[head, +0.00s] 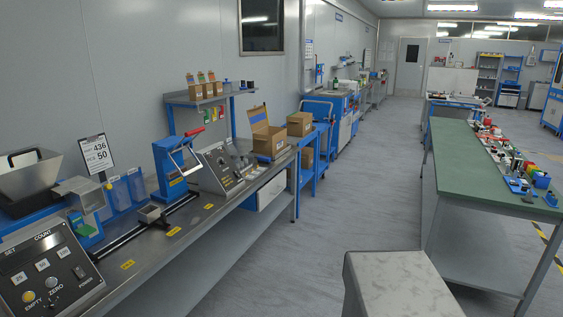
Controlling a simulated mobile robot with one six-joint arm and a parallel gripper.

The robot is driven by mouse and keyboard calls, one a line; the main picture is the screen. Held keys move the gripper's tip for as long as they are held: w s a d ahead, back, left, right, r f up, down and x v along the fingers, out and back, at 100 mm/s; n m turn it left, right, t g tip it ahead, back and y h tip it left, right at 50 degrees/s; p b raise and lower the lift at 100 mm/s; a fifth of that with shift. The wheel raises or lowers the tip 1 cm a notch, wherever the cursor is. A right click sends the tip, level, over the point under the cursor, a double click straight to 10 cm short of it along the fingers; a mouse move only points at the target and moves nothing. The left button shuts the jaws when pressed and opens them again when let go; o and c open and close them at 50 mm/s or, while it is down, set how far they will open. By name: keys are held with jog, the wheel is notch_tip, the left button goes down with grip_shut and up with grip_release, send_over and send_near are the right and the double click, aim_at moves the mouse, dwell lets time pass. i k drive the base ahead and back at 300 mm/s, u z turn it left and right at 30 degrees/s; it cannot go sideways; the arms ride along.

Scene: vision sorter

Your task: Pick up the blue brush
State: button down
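I cannot make out a blue brush anywhere in the head view. Small blue pieces (541,182) lie among the coloured items on the green-topped table at the right, but they are too small to tell apart. My gripper is not in view.
A long steel workbench (225,205) with a blue press (168,162) and control panels runs along the left wall. Open cardboard boxes (268,142) stand at its far end. The green-topped table (458,160) stands at the right.

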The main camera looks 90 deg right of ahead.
aim_at(262, 160)
jog(key=z, duration=4.55)
jog(key=i, duration=0.1)
jog(key=u, duration=3.5)
jog(key=k, duration=0.2)
jog(key=z, duration=1.7)
jog(key=i, duration=0.6)
jog(key=z, duration=0.2)
jog(key=k, duration=0.3)
